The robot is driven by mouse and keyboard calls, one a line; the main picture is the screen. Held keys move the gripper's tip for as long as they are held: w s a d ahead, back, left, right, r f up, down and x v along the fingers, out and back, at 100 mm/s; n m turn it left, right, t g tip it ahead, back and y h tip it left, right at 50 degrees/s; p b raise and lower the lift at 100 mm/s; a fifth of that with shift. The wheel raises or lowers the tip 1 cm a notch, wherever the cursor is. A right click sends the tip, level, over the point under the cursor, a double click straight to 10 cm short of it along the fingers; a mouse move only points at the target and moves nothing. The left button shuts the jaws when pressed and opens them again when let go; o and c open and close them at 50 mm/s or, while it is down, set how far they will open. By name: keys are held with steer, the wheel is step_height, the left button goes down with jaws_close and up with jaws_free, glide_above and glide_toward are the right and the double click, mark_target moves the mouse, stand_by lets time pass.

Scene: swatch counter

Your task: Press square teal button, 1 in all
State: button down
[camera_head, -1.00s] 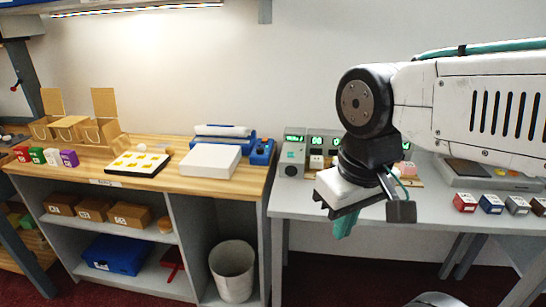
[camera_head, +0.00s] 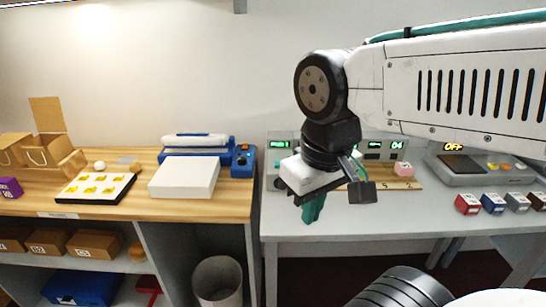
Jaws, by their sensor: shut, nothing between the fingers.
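My gripper (camera_head: 312,212) hangs in front of the grey counter, its teal fingers together and pointing down, with nothing seen between them. Behind it a row of grey boxes with green displays stands along the wall. The leftmost grey box (camera_head: 279,137) shows left of my gripper and is partly covered by it. A small teal patch was visible on that box's face in the earlier view; now I cannot clearly make out a square teal button there. My gripper appears apart from the boxes, though its exact distance is unclear.
A pink block (camera_head: 404,169) sits on a wooden numbered strip right of my gripper. Small coloured boxes (camera_head: 468,204) and a grey scale-like device (camera_head: 477,172) stand further right. A wooden bench (camera_head: 135,208) with a white box (camera_head: 184,178) is left. The grey counter's front (camera_head: 370,223) is clear.

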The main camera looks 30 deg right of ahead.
steer(key=w+d+f+t+h, duration=0.1)
steer(key=w+d, duration=0.4)
steer(key=w, duration=0.6)
steer(key=w+d+f+m+t+h, duration=0.1)
steer(key=w+d, duration=0.5)
steer(key=w, duration=0.6)
steer(key=w+d+f+t+h, duration=0.1)
steer(key=w+d+h, duration=0.4)
steer(key=w, duration=0.6)
steer(key=shift+w+d+f+t, duration=0.25)
steer(key=shift+d+t, duration=0.35)
steer(key=shift+t, duration=0.1)
steer(key=shift+f, duration=4.4)
steer(key=shift+f, duration=0.4)
